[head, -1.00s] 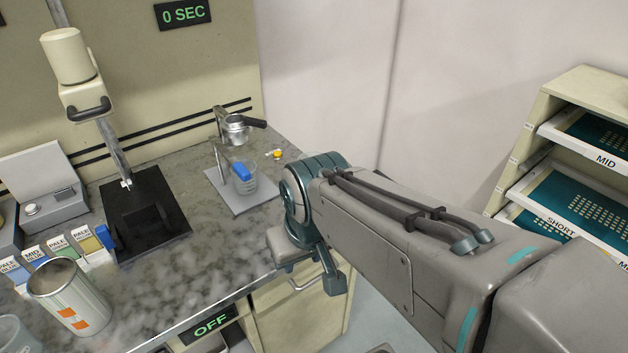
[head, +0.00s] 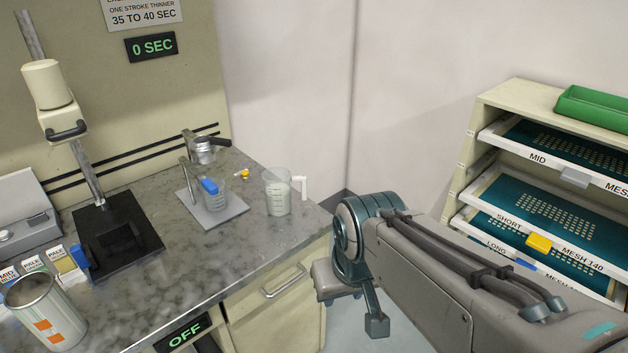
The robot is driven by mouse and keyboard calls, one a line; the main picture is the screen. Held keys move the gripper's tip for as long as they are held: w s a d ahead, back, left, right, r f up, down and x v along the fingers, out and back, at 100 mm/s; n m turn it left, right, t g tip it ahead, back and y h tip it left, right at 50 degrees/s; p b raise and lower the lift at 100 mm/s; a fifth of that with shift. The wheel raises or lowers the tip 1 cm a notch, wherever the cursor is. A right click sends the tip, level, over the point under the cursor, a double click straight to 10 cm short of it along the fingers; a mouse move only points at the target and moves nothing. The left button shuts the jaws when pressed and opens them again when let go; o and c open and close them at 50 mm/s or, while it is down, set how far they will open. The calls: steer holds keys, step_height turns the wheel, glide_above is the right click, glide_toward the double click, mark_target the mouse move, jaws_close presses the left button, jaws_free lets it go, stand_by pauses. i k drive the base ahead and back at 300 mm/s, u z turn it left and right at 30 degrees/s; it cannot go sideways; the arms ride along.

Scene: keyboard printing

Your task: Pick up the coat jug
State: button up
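A clear measuring jug (head: 277,192) with a white handle on its right stands upright near the right end of the stone counter (head: 165,275). No label on it can be read, so I cannot tell for certain that it is the coat jug. A smaller clear beaker (head: 214,194) with a blue piece at its top stands on a grey plate (head: 228,211) to its left. My gripper (head: 352,300) is off the counter's right edge, right of and lower in the picture than the jug, and apart from it. Its fingertips are not clear, and I see nothing held.
A metal can (head: 48,312) with orange patches stands at the front left. A black stand (head: 118,240) and a metal cup with a dark handle (head: 203,150) are further back. A drawer rack (head: 490,135) stands at the right. The counter's middle is clear.

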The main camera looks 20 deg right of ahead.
mark_target(277, 187)
steer(key=z, duration=0.75)
steer(key=i, duration=1)
steer(key=u, duration=1.6)
